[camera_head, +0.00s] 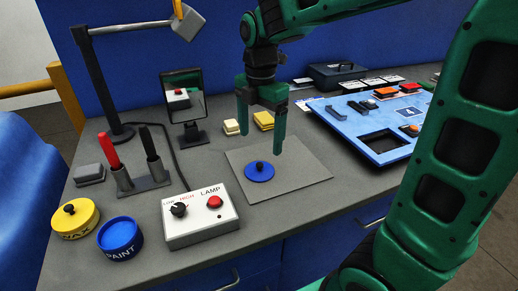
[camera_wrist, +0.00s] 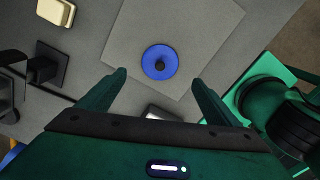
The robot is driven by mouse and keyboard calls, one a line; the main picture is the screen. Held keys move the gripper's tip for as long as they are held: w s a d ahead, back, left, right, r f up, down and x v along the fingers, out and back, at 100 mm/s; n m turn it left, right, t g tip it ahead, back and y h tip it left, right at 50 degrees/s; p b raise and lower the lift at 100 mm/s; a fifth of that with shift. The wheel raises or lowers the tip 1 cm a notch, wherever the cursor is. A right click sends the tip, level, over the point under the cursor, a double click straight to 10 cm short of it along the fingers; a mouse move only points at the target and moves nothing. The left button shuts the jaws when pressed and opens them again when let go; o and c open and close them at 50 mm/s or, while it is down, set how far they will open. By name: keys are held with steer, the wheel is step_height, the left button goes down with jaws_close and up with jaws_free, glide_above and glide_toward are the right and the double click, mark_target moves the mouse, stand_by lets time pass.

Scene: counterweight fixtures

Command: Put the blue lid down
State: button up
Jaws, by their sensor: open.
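The blue lid (camera_head: 259,171), a flat disc with a dark knob, lies on a grey square mat (camera_head: 301,180) on the workbench. In the wrist view the lid (camera_wrist: 160,62) lies on the mat (camera_wrist: 205,25), ahead of the fingertips and between their lines. My gripper (camera_head: 261,125) is open and empty above the mat, its two green fingers spread and apart from the lid. A blue paint pot (camera_head: 120,241) stands at the front left; its top looks blue and open or recessed, I cannot tell which.
A yellow wax pot (camera_head: 75,219) with a knobbed lid stands beside the paint pot. The lamp control box (camera_head: 200,217), pen holder (camera_head: 142,184) and small mirror (camera_head: 184,100) are left of the mat. A blue panel (camera_head: 376,127) with cutouts is at right.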

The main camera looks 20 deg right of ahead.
steer(key=s+d+m, duration=1)
steer(key=d+m, duration=0.1)
steer(key=m, duration=0.2)
steer(key=s+d+f+m, duration=0.2)
steer(key=s+d+m, duration=0.1)
steer(key=s+m, duration=0.3)
steer(key=s+d+f+m, duration=0.2)
steer(key=s+d+m, duration=0.1)
steer(key=s+m, duration=0.4)
steer(key=m, duration=0.3)
steer(key=shift+s+d+f, duration=0.15)
steer(key=shift+d+f, duration=0.1)
steer(key=shift+w+f, duration=0.25)
steer(key=shift+w, duration=0.35)
